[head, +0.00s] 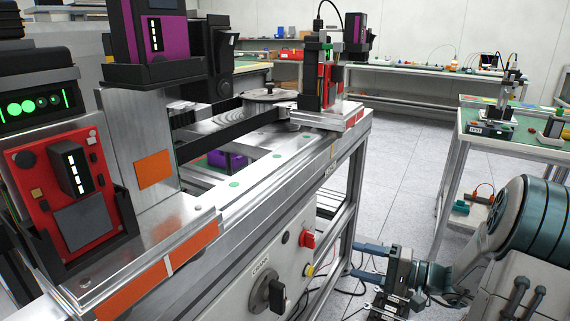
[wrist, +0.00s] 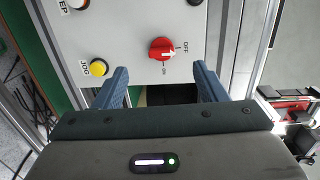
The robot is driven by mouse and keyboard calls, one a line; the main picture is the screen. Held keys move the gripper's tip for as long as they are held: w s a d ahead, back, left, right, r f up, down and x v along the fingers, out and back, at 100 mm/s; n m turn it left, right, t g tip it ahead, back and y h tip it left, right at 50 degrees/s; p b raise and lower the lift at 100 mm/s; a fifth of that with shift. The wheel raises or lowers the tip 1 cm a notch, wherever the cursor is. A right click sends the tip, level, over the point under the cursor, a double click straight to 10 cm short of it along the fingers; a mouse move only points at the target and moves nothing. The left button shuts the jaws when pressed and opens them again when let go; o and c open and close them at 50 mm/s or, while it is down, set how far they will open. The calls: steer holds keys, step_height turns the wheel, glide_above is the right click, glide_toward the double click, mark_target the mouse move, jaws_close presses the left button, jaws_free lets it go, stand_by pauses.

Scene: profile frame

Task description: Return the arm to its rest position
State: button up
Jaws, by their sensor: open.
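My gripper (head: 354,259) is low at the right in the head view, in front of the machine bench's side. Its two blue fingers point left and stand apart with nothing between them. In the wrist view my gripper (wrist: 160,68) also shows open and empty. Its fingers face a light grey control panel with a red rotary knob (wrist: 162,48) marked OFF and ON and a yellow button (wrist: 98,68). The fingers appear clear of the knob. My arm (head: 505,225) is folded at the right edge of the head view.
The metal machine bench (head: 290,170) fills the left and middle, with its control panel (head: 262,272) facing my gripper. A green-topped table (head: 520,133) stands behind my arm at the right. The tiled floor (head: 395,150) between them is clear. Cables lie near my gripper.

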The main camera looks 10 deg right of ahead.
steer(key=s+a+r+n+g+h+p, duration=0.4)
steer(key=s+a+r+g+h+p, duration=0.2)
steer(key=s+a+r+g+p, duration=0.5)
steer(key=s+d+r+n+t+h+p, duration=0.1)
steer(key=s+r+t+h+p, duration=0.1)
steer(key=r+p, duration=0.6)
steer(key=s+d+r+n+t+h+p, duration=0.1)
steer(key=s+r+t+h+p, duration=0.1)
steer(key=s+r+h+p, duration=0.3)
step_height(320, 180, up, 7)
steer(key=h+p, duration=0.1)
steer(key=p, duration=0.2)
steer(key=shift+s+t+h, duration=0.25)
steer(key=shift+t+h, duration=0.05)
steer(key=shift+h, duration=0.1)
